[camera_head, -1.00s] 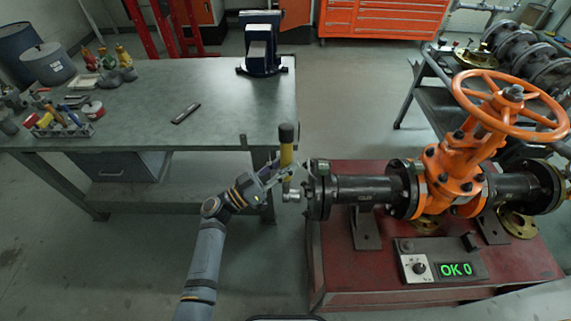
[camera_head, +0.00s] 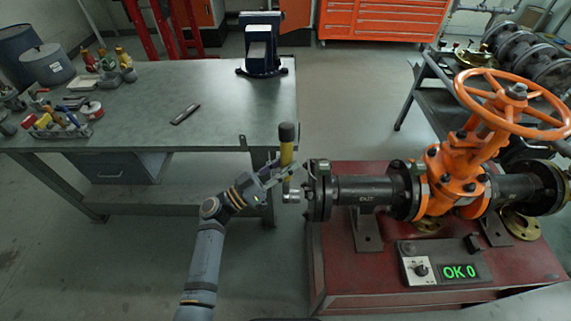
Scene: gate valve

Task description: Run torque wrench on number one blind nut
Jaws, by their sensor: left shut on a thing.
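My left gripper (camera_head: 278,175) is shut on the torque wrench (camera_head: 286,150), a yellow tool with a black grip on top, held upright. Its metal socket end (camera_head: 291,196) points right, toward the blind flange (camera_head: 318,190) at the left end of the dark pipe. The socket is beside the flange's left face, close to it; I cannot tell whether it touches a nut. The nuts on the flange are small, and which is number one cannot be read. The orange gate valve (camera_head: 460,165) with its handwheel stands right of the flange. My right gripper is not in view.
A control box (camera_head: 442,264) on the red stand (camera_head: 340,285) shows green "OK 0". A grey workbench (camera_head: 150,125) with a vise (camera_head: 262,50), a tool rack (camera_head: 62,125) and a flat dark bar (camera_head: 185,114) is left. A cart (camera_head: 425,90) stands behind the valve.

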